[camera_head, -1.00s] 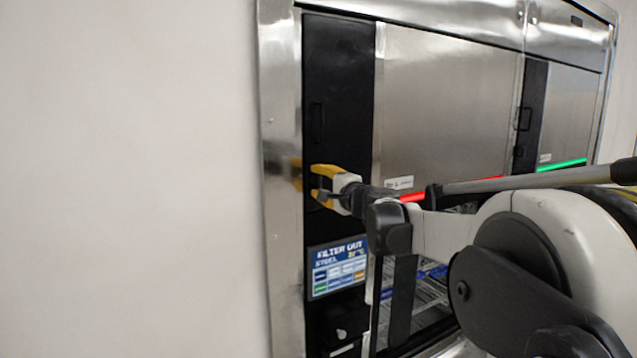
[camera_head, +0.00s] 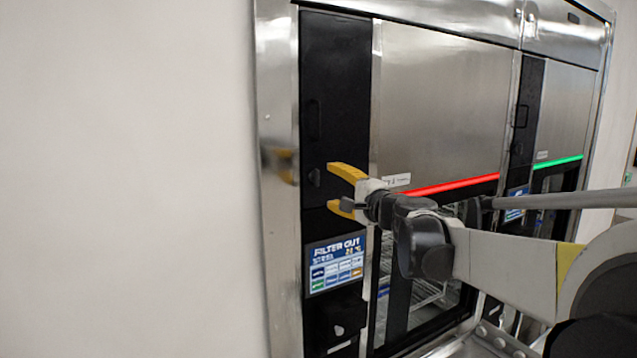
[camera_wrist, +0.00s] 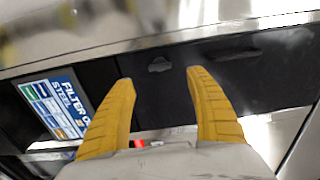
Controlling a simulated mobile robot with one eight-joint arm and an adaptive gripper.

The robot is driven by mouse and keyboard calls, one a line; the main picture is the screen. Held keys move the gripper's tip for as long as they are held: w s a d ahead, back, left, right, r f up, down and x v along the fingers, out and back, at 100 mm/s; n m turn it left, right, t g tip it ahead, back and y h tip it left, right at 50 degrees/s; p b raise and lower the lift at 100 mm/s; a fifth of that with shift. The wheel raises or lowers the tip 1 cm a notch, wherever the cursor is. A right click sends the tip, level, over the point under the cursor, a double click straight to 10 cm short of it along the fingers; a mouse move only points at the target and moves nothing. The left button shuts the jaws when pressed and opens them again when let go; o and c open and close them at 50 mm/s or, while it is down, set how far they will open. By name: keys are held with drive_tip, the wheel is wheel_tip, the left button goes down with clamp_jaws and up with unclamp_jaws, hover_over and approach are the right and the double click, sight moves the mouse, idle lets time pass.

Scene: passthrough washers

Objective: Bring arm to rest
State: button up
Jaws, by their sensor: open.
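My gripper (camera_head: 336,188) has two yellow fingers and is open with nothing between them. In the head view it is in front of the black control column (camera_head: 338,95) of the near washer, above the lit touch screen (camera_head: 337,264). In the wrist view the two fingertips (camera_wrist: 160,78) point at the black panel, with the tilted screen (camera_wrist: 58,105) to their left. A gap from the panel seems to remain, but its size is hard to judge.
The near washer has a steel door (camera_head: 445,100) with a red light strip (camera_head: 450,186) and a glass lower part showing racks. A second washer with a green strip (camera_head: 558,161) stands to the right. A bare pale wall (camera_head: 125,180) fills the left.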

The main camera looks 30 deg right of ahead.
drive_tip(key=shift+s, duration=1.2)
